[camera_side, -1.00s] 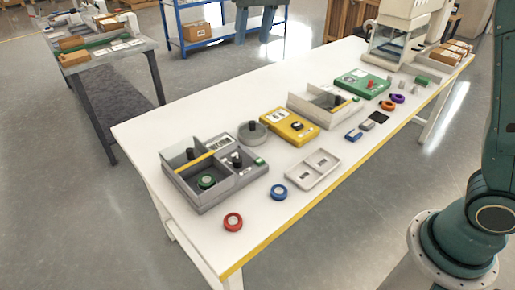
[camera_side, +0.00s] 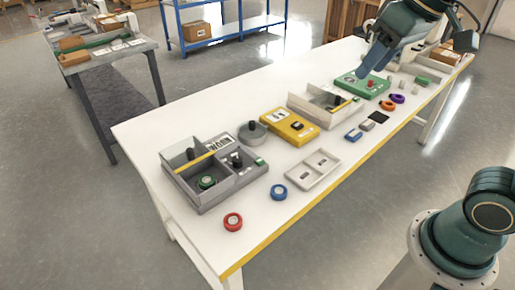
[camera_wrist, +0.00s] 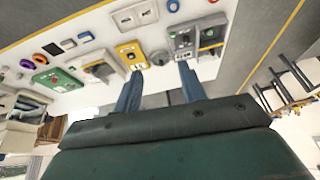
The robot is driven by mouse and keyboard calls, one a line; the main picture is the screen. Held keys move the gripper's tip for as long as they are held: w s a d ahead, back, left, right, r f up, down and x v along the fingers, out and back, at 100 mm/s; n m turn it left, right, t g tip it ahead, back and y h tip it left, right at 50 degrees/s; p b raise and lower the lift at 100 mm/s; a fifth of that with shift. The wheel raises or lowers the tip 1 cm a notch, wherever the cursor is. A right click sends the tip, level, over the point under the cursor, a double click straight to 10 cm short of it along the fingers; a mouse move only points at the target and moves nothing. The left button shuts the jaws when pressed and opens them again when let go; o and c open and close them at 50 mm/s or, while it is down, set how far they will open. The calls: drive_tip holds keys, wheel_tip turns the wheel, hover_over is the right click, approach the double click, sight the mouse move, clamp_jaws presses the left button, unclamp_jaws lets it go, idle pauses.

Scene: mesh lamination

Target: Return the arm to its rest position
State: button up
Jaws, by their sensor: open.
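My gripper (camera_side: 366,70) is at the upper right in the side view, above the far end of the white table (camera_side: 230,103), near the green device (camera_side: 350,82). It hides part of the machine behind it. In the wrist view my gripper (camera_wrist: 160,70) shows two blue fingers set apart with nothing between them. The table and its items show beyond the fingertips, with the yellow device (camera_wrist: 131,54) and a grey round part (camera_wrist: 160,58) near the gap. My gripper looks clear of these items.
A grey two-compartment box (camera_side: 200,200), a pale tray (camera_side: 312,170), a red ring (camera_side: 233,222) and a blue ring (camera_side: 278,192) lie at the table's near end. An open-topped bin (camera_side: 300,105) stands mid-table. Floor shows at the front.

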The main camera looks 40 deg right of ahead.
drive_tip(key=s+d+f+t, duration=0.1)
drive_tip(key=s+f, duration=0.5)
drive_tip(key=s, duration=0.2)
drive_tip(key=shift+s+d, duration=0.2)
drive_tip(key=shift+d, duration=0.1)
